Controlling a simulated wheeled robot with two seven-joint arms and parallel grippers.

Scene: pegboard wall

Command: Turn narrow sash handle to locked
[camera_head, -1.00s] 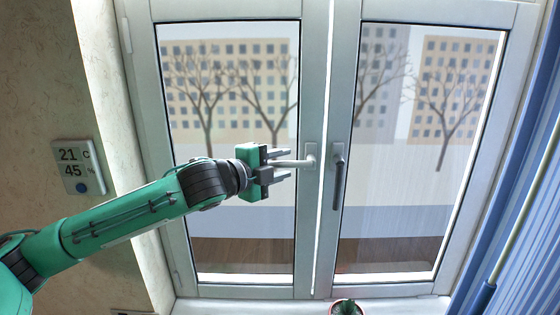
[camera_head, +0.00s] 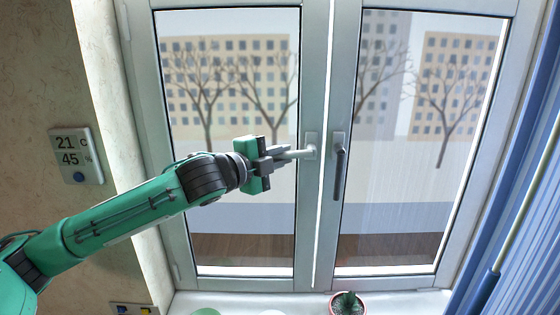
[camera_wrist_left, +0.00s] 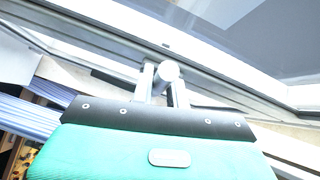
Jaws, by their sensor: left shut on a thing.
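The light grey handle (camera_head: 299,153) of the left, slightly narrower sash (camera_head: 240,281) sits on the middle frame. Its lever points left, nearly horizontal, with its free end a little low. My left gripper (camera_head: 282,155) is shut on this lever's outer part. In the left wrist view, the round end of the handle (camera_wrist_left: 168,71) shows between the two fingers of my left gripper (camera_wrist_left: 164,88). The fingers hide part of the lever in the head view. My right gripper is not in view.
The right sash has a dark handle (camera_head: 340,172) pointing down, close to the right of the held one. A potted cactus (camera_head: 347,304) stands on the sill below. A thermometer display (camera_head: 77,156) hangs on the left wall. A blue curtain (camera_head: 520,190) hangs at the right.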

